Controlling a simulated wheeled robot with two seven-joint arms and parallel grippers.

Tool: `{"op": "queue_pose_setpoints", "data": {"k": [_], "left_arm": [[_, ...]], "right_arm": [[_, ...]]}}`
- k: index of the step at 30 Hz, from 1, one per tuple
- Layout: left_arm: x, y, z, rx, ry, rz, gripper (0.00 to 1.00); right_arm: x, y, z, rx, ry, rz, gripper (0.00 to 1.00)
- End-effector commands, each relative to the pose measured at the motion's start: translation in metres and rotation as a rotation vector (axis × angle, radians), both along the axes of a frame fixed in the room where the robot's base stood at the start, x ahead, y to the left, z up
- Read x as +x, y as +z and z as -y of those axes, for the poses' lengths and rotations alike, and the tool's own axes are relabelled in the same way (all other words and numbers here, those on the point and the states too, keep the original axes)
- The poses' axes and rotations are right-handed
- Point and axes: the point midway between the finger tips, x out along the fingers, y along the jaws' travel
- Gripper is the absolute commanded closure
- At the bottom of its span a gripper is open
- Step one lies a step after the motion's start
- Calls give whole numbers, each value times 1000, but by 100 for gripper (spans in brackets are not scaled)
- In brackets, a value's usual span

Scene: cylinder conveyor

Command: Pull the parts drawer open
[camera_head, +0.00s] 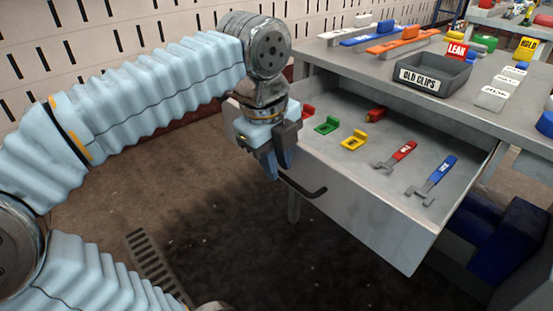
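The grey parts drawer (365,215) is pulled well out from under the workbench, and its inside shows. Its black bar handle (305,190) is on the front face. My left gripper (280,168) points down at the front, with its fingertips at the left end of the handle. The fingers look close together, but I cannot tell whether they are clamped on the bar. Inside lie red (307,112), green (327,125) and yellow (354,140) clips, a small red part (376,114), a red-handled tool (397,155) and a blue-handled tool (433,178). My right gripper is out of view.
The bench top (375,68) holds a grey tray labelled "OLD CLIPS" (436,72), a red "LEAK" tag (456,50) and several coloured parts. A dark blue object (505,240) is under the bench at right.

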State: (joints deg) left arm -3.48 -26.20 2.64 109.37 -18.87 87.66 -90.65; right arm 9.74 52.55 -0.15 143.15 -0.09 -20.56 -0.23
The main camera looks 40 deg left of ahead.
Motion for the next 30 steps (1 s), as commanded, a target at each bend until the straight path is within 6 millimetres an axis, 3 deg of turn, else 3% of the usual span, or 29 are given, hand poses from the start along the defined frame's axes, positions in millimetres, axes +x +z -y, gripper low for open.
{"op": "queue_pose_setpoints", "data": {"k": [5, 8, 21, 30], "left_arm": [[0, 4, 0, 0, 0, 0, 79], [-2, 16, 0, 0, -1, 1, 79], [-21, 115, -1, 0, 0, 3, 79], [-26, 136, -2, 0, 0, 0, 79]], "right_arm": [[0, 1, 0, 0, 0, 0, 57], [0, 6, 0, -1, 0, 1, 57], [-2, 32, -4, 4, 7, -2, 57], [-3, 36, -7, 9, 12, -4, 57]]}}
